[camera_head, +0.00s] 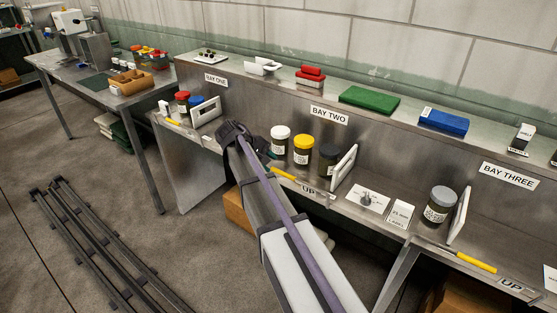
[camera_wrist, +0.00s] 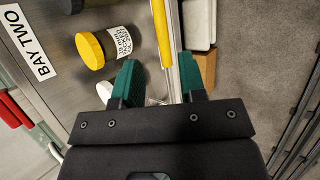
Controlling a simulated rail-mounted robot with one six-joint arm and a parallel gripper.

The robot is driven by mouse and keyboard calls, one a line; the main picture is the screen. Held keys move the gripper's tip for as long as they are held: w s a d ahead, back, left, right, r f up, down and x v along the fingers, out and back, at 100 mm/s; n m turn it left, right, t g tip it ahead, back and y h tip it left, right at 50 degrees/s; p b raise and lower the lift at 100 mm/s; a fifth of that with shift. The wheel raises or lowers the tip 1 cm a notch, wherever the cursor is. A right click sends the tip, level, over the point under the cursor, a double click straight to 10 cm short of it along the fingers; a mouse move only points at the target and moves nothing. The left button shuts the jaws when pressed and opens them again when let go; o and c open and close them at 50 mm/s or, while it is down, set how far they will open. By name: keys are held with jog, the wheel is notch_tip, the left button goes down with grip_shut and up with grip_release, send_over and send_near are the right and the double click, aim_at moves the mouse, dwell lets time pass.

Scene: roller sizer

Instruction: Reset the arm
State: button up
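My arm reaches up from the bottom of the head view, and my gripper (camera_head: 236,132) is at the front of bay two, left of the white-lidded jar (camera_head: 280,139). In the wrist view my gripper (camera_wrist: 160,62) shows two green fingers, spread apart with nothing seen held between them. Beyond the fingers are the shelf's metal front edge and a yellow-handled tool (camera_wrist: 161,32). A jar with a yellow lid (camera_wrist: 90,51) lies to their left in that view. The fingertips are hard to make out in the head view.
Bay two also holds a yellow-lidded jar (camera_head: 303,149), a black-lidded jar (camera_head: 328,159) and a white upright plate (camera_head: 344,167). Bay one, left, has red- and blue-lidded jars. A grey-lidded jar (camera_head: 440,204) stands right. A cardboard box (camera_head: 237,212) sits below; floor rails (camera_head: 105,245) lie left.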

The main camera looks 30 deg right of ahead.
jog(key=shift+v, duration=1)
jog(key=s+a+f+m+y, duration=0.2)
jog(key=s+a+y, duration=0.2)
jog(key=s+a, duration=0.3)
jog(key=s+a+f+m+t+y, duration=0.1)
jog(key=s+a+y, duration=0.3)
jog(key=s+a, duration=0.4)
jog(key=s+p, duration=0.1)
jog(key=s, duration=0.6)
jog(key=shift+a+f+m, duration=0.3)
jog(key=shift+f+m, duration=0.1)
